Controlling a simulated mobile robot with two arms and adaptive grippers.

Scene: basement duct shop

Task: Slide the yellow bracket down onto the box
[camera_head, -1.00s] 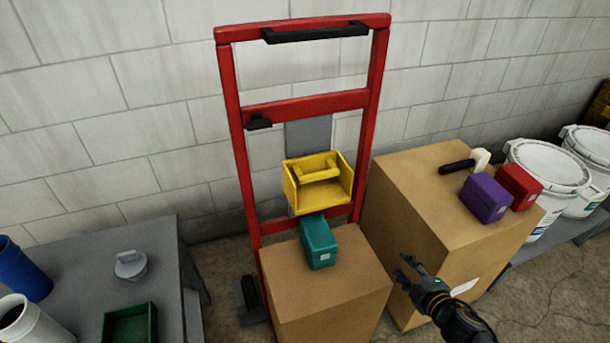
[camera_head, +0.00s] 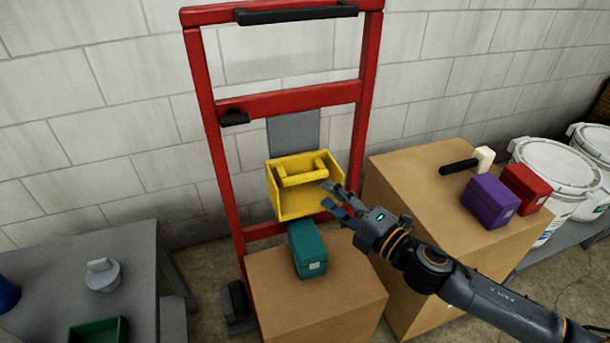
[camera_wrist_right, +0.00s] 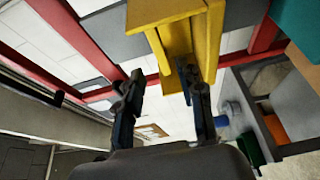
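The yellow bracket (camera_head: 296,201) is tray-shaped with a bar handle across its top. It sits on the red hand truck's frame in front of a grey plate, above the cardboard box (camera_head: 322,297). A teal block (camera_head: 307,249) lies on that box just below the bracket. My right gripper (camera_head: 337,198) is open at the bracket's right side in the head view. My left gripper is not in view.
The red hand truck (camera_head: 290,100) stands against the block wall. A taller cardboard box (camera_head: 420,180) at right carries a purple block (camera_head: 489,200), a red block (camera_head: 525,187) and a mallet (camera_head: 470,161). A grey table (camera_head: 135,260) is at left.

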